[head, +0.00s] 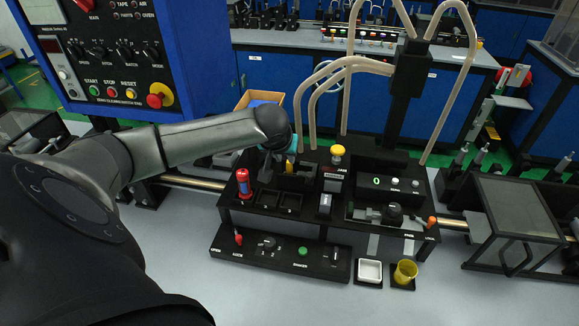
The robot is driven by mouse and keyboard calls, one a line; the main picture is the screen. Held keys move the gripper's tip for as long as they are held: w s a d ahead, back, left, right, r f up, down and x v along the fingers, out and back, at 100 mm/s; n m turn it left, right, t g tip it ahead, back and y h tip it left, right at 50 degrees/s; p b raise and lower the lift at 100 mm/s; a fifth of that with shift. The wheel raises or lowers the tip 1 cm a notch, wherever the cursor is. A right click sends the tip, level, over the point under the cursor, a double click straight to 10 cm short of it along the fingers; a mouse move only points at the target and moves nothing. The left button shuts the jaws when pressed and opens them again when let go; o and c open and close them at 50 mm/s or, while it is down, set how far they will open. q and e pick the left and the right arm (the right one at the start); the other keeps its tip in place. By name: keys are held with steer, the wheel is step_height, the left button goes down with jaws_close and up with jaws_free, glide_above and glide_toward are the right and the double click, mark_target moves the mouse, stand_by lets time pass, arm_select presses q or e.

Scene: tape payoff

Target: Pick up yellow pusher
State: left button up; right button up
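My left arm comes in from the left, and its gripper (268,172) points down over the left part of the black fixture. The arm's wrist hides much of the gripper, so I cannot tell whether its fingers are open or shut. A small upright yellow piece (289,165), which looks like the yellow pusher, shows just right of the gripper at a black holder. Its lower part is hidden, and I cannot tell whether the gripper touches it. My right gripper is not in view.
A yellow-topped knob (337,151) stands right of the holder. A red cylinder (243,184) stands at the left. A control panel (280,256), white tray (369,271) and yellow cup (405,271) are in front. Pale tubes (343,65) rise behind. Bare grey table lies in front.

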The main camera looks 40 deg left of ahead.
mark_target(289, 165)
arm_select(q)
steer(key=shift+x, duration=1.95)
steer(key=shift+w+b+x, duration=0.25)
steer(key=shift+b+x, duration=0.1)
steer(key=shift+x, duration=1.45)
steer(key=shift+w+a+f, duration=0.3)
steer(key=shift+w+f, duration=0.05)
steer(key=shift+f, duration=0.1)
jaws_close()
